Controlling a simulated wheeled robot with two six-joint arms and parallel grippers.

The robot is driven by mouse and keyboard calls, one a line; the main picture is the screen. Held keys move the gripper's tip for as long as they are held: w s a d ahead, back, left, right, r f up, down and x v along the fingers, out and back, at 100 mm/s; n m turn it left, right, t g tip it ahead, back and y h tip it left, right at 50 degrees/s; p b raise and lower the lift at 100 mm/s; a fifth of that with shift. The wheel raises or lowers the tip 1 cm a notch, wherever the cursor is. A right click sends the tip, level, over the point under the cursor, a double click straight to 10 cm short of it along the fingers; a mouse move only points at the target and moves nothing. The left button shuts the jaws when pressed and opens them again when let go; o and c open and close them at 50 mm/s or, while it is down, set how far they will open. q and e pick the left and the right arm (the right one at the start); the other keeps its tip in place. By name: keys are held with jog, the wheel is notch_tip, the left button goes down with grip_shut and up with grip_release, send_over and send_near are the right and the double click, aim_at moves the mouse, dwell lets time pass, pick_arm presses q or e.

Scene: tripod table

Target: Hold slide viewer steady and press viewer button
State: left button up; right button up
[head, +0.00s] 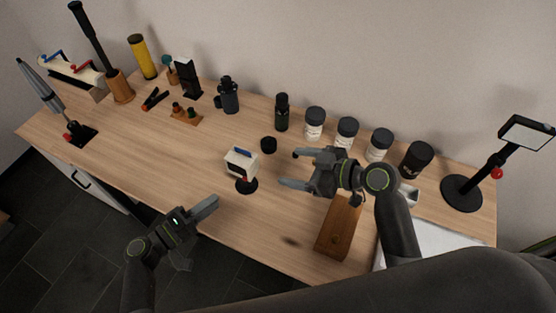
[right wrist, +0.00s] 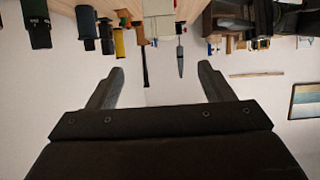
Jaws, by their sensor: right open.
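The slide viewer (head: 243,163) is a small white box with a blue part on top and a red part at its front. It stands on a round black base near the middle of the table. My right gripper (head: 288,169) is open and empty to the right of the viewer, its fingers pointing left toward it, apart from it. In the right wrist view the open fingers (right wrist: 161,68) show nothing between them, and a white block (right wrist: 158,8) at the top edge looks like the viewer. My left gripper (head: 208,205) is left of and nearer than the viewer, by the front edge; its opening is unclear.
A black cap (head: 268,145) lies just behind the viewer. Several jars (head: 347,131) and a dark bottle (head: 282,112) line the back. A brown wooden block (head: 338,228) and a white tray (head: 425,243) lie at the front right.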

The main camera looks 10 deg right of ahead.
aim_at(249, 159)
jog(key=x, duration=1.7)
jog(key=shift+w+a+f, duration=0.1)
jog(key=shift+a+f, duration=0.05)
jog(key=c, duration=1.1)
pick_arm(q)
grip_shut()
pick_arm(e)
jog(key=shift+c, duration=0.4)
